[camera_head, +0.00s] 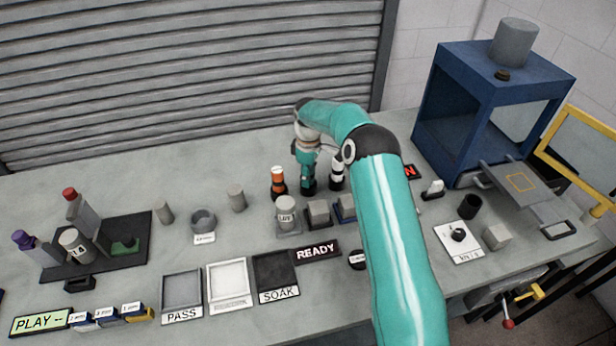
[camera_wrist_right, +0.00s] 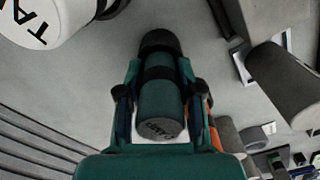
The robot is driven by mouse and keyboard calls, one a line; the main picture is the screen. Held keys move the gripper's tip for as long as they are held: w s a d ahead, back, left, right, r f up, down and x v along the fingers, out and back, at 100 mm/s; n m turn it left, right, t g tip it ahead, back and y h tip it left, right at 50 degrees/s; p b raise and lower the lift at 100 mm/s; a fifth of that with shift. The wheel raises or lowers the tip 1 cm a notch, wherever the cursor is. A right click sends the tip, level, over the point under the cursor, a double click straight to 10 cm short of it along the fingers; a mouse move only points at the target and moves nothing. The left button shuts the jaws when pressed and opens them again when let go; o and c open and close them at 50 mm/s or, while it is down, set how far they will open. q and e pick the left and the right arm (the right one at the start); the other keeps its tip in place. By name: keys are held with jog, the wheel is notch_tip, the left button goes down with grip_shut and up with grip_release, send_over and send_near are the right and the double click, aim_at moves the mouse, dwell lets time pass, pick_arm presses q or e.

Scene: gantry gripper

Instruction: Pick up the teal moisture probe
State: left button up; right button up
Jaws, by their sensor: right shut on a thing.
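The teal moisture probe (camera_wrist_right: 160,103), a dark teal cylinder with a black band and black end, lies between the fingers of my right gripper (camera_wrist_right: 160,92) in the right wrist view. The gripper is shut on it. In the head view my right gripper (camera_head: 307,158) reaches down from above at the back of the bench. The probe's black lower end (camera_head: 308,188) shows below it, between an orange-banded probe (camera_head: 278,182) and a white-banded probe (camera_head: 337,174). I cannot tell whether the probe touches the bench. My left gripper is not in view.
Grey blocks and a labelled cylinder (camera_head: 286,210) stand just in front of the probes. PASS (camera_head: 182,317) and SOAK (camera_head: 279,296) trays lie nearer. A blue gantry frame (camera_head: 432,110) stands at the right. The bench is clear at the back left.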

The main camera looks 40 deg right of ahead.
notch_tip(320, 180, up, 8)
jog(key=shift+r+b, duration=0.1)
jog(key=shift+b, duration=0.5)
notch_tip(320, 180, up, 11)
jog(key=p, duration=0.2)
jog(key=shift+w+r, duration=0.2)
jog(key=shift+w+d, duration=0.1)
jog(key=shift+f, duration=0.1)
jog(key=shift+w+f, duration=0.25)
jog(key=shift+f, duration=0.15)
